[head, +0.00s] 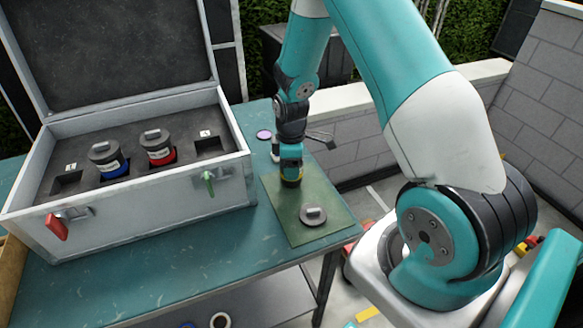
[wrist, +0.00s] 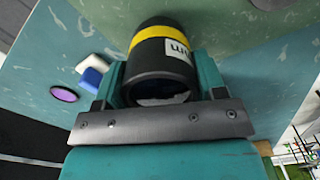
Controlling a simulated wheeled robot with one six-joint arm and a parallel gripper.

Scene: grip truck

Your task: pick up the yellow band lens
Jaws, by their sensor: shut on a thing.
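The yellow band lens (wrist: 160,45) is a black cylinder with a yellow ring and a white label. In the wrist view it sits between the two teal fingers of my gripper (wrist: 160,82), which is shut on it. In the head view my gripper (head: 291,163) points down over the green mat (head: 322,232), with the lens (head: 291,181) small and partly hidden at its tip. Whether the lens touches the mat or is just above it I cannot tell.
An open case (head: 140,212) on the left holds a blue-banded lens (head: 108,162) and a red-banded lens (head: 158,148), with empty slots at both ends. A dark cap (head: 313,215) lies on the mat. A purple disc (head: 264,134) lies behind. The table's front left is clear.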

